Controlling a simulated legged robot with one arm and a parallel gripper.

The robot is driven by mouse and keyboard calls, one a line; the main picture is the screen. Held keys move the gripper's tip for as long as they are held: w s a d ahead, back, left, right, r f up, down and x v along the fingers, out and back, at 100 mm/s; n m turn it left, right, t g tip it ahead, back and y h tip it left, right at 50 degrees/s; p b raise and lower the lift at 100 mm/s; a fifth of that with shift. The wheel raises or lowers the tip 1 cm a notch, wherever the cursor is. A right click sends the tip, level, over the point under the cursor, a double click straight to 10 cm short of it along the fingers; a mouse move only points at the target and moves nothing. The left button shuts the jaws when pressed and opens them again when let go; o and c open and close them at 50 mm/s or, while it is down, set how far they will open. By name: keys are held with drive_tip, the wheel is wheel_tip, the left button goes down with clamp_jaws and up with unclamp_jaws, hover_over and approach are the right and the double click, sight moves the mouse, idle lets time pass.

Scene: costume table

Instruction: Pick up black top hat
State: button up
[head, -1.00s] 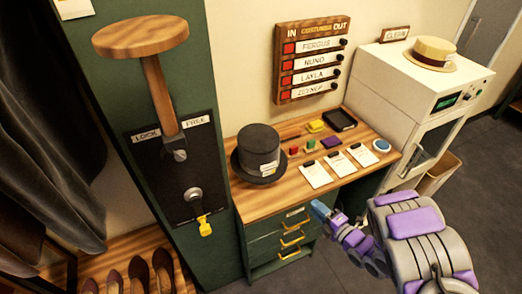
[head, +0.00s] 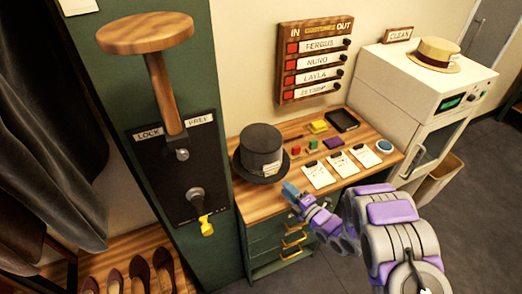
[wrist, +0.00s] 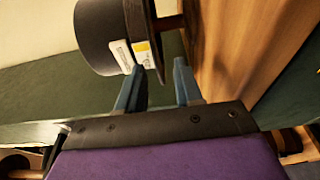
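The black top hat (head: 262,148) stands upright on its brim at the left end of the wooden desk, with a pale tag on its front. In the wrist view the hat (wrist: 98,32) shows at the upper left, with a white and yellow tag and its brim edge near the fingertips. My gripper (head: 289,190) is at the desk's front edge, to the lower right of the hat. In the wrist view my gripper (wrist: 160,75) has its two blue fingers apart with nothing between them. I cannot tell whether the left fingertip touches the brim.
The wooden desk (head: 250,205) also holds notepads (head: 341,163), a blue button (head: 384,147) and small coloured blocks. A green cabinet panel with a lever (head: 155,90) rises close to the hat's left. A white machine (head: 425,85) bearing a straw hat (head: 434,54) stands at the right.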

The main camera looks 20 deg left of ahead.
drive_tip(key=shift+r+b+x, duration=0.2)
drive_tip(key=shift+b+x, duration=0.15)
drive_tip(key=shift+x, duration=2.4)
clamp_jaws()
